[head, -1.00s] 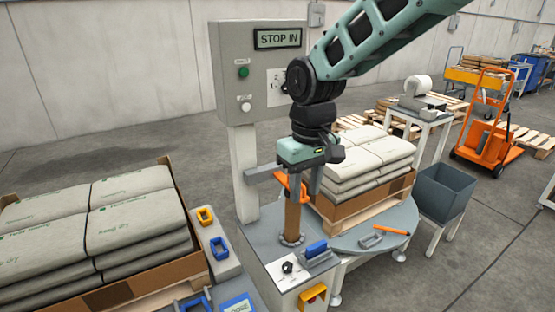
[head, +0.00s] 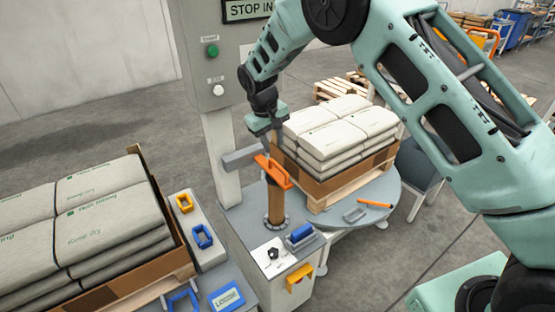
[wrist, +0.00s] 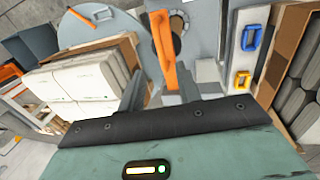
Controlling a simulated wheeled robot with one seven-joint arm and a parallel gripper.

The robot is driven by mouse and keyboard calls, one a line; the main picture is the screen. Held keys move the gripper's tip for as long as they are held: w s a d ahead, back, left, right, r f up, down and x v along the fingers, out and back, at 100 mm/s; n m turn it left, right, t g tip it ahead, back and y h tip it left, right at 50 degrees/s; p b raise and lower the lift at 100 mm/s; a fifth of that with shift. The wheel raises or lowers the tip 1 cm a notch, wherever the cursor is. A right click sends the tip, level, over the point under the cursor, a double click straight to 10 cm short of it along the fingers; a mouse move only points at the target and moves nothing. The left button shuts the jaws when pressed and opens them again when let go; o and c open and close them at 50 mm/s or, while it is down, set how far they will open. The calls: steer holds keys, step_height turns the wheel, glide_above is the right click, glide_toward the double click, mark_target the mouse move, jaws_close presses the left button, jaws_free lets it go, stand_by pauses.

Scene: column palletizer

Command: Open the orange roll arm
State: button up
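The orange roll arm (head: 272,172) lies across the top of a brown upright roll (head: 275,205) on the grey machine deck. In the wrist view the orange arm (wrist: 164,50) runs lengthwise, between the directions of my two fingers. My gripper (head: 277,150) hangs just above and behind the arm, at its far side. In the wrist view my gripper's fingers (wrist: 170,82) stand apart with the orange end between or just beyond them. I cannot tell whether they touch it.
A turntable (head: 385,190) carries a pallet of stacked sacks (head: 340,130) close to my gripper's right. A control box with a green button (head: 212,51) stands on a post behind left. Another sack pallet (head: 95,220) fills the left. A blue-handled part (head: 302,233) sits in front.

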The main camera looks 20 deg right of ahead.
mark_target(279, 166)
steer(key=f, duration=0.3)
steer(key=d+f+p, duration=0.1)
steer(key=f, duration=0.5)
steer(key=shift+w+d+p, duration=0.25)
steer(key=shift+d+p, duration=0.1)
steer(key=shift+d, duration=0.05)
steer(key=shift+c, duration=0.3)
